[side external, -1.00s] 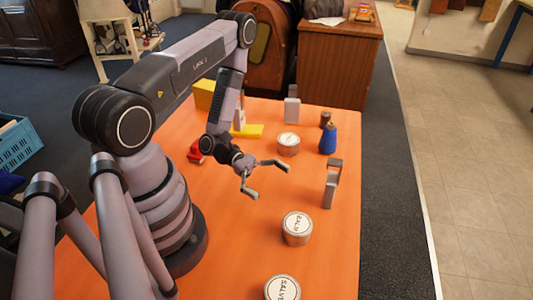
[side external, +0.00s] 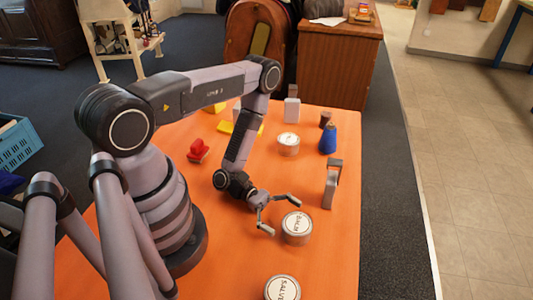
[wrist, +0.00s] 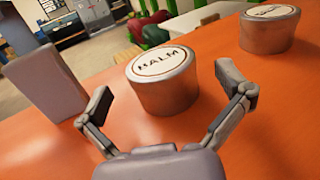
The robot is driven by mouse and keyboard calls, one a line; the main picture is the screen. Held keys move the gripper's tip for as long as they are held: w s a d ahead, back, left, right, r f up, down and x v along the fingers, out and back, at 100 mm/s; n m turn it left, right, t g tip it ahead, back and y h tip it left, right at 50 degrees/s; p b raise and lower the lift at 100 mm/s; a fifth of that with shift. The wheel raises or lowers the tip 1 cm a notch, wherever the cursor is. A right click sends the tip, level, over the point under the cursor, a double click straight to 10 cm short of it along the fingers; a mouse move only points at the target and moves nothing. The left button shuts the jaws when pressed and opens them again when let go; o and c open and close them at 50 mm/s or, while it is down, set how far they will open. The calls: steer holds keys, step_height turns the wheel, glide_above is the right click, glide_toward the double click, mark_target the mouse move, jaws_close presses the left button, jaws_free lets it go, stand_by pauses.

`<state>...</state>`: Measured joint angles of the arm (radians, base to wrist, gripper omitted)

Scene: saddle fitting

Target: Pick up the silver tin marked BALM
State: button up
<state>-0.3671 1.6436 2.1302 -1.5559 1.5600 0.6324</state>
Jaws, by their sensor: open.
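The silver tin marked BALM (side external: 297,232) stands upright on the orange table, its white lid label facing up. In the wrist view the BALM tin (wrist: 165,92) sits in front of my gripper, roughly centred between the fingers. My gripper (side external: 283,216) is open and low beside the tin. In the wrist view my gripper (wrist: 172,92) has its fingers spread wide, with nothing held. I cannot tell whether a fingertip touches the tin.
A tin marked SALVE (side external: 282,289) stands at the near edge. Another tin (side external: 288,144) is farther back. A blue bottle (side external: 327,140), red item (side external: 198,152) and yellow pieces (side external: 226,127) lie beyond.

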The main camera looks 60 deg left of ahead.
mark_target(310, 232)
steer(key=shift+x, duration=1.55)
steer(key=c, duration=1.2)
